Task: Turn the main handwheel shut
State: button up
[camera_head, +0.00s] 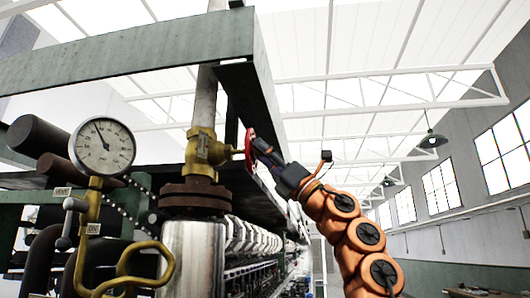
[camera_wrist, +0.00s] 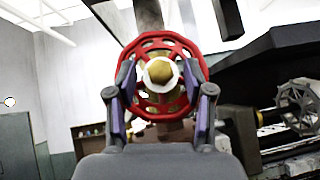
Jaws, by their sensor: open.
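The red handwheel (camera_head: 250,150) sits on a brass valve (camera_head: 205,148) on the vertical pipe and is seen nearly edge-on in the head view. In the wrist view the red handwheel (camera_wrist: 150,46) faces me, with a brass hub and white ring at its middle. My gripper (camera_wrist: 160,78) is open, with one finger on each side of the hub, overlapping the wheel's lower half. In the head view my gripper (camera_head: 262,146) is at the wheel's right side. I cannot tell whether the fingers touch the wheel.
A green steel beam (camera_head: 130,62) runs overhead, close to my gripper. A grey spoked wheel (camera_wrist: 300,105) is at right in the wrist view. Open room lies to the right.

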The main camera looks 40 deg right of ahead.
jog(key=shift+c, duration=0.3)
grip_shut()
jog(key=shift+s+r+m+t+h+b, duration=0.15)
jog(key=shift+m+t+h+b, duration=0.25)
jog(key=shift+m+t+h, duration=0.75)
jog(key=shift+s+a+r+m+g+h+p, duration=0.1)
jog(key=shift+m+g+h+p, duration=0.4)
jog(key=shift+m+h+p, duration=1.4)
jog(key=shift+w+a+r+m+g+h+p, duration=0.1)
jog(key=shift+m+g+h+p, duration=0.6)
jog(key=shift+m+h, duration=2)
jog(key=shift+s+a+m+g+h+p, duration=0.1)
jog(key=shift+m+g+h+p, duration=0.15)
jog(key=shift+m+h+p, duration=2.1)
jog(key=shift+r+m+g+y+b, duration=0.1)
jog(key=shift+m+g+y+b, duration=0.55)
jog(key=shift+m, duration=0.85)
